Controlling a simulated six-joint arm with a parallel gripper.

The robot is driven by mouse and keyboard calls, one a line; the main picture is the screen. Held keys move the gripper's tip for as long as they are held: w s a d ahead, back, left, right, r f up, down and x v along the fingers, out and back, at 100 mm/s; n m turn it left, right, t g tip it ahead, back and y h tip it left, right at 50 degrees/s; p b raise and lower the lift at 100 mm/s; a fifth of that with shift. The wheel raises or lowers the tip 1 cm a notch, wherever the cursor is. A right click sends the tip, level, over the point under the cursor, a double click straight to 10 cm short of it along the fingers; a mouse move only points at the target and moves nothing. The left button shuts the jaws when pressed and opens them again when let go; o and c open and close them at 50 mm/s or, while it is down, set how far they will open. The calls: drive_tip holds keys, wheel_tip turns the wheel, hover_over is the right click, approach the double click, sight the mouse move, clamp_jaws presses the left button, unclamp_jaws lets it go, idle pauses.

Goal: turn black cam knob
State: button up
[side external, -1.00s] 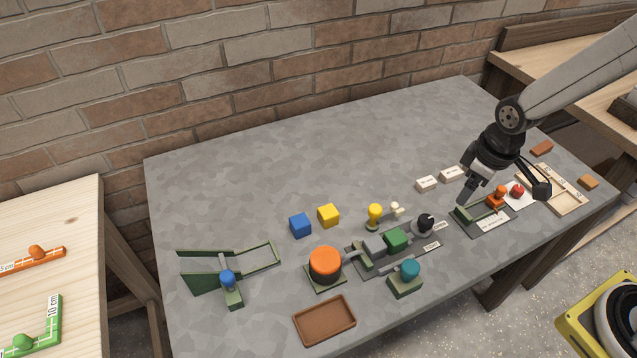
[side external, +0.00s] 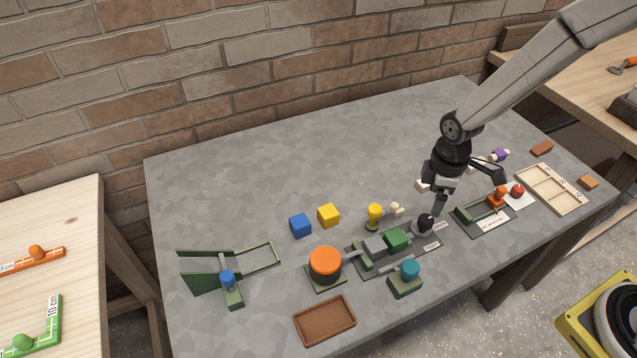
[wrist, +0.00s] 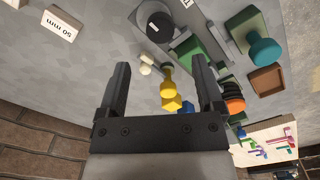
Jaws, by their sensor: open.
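In the wrist view the knob (wrist: 160,26) shows as a round black top with a white mark, beyond the fingertips and left of the green block (wrist: 188,52). My gripper (side external: 468,190) is open and empty above the table, just right of and above the knob. One finger appears close to the knob in the side view; contact cannot be told. The open fingers also show in the wrist view (wrist: 160,66).
A yellow knob (side external: 375,212), a teal knob (side external: 409,268) and an orange knob (side external: 325,262) stand near the plate. Blue (side external: 300,225) and yellow (side external: 328,215) cubes lie behind. A green fixture (side external: 482,212) is to the right. The back of the table is clear.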

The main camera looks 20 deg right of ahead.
sight(427, 219)
drive_tip(key=shift+f, duration=3.65)
clamp_jaws()
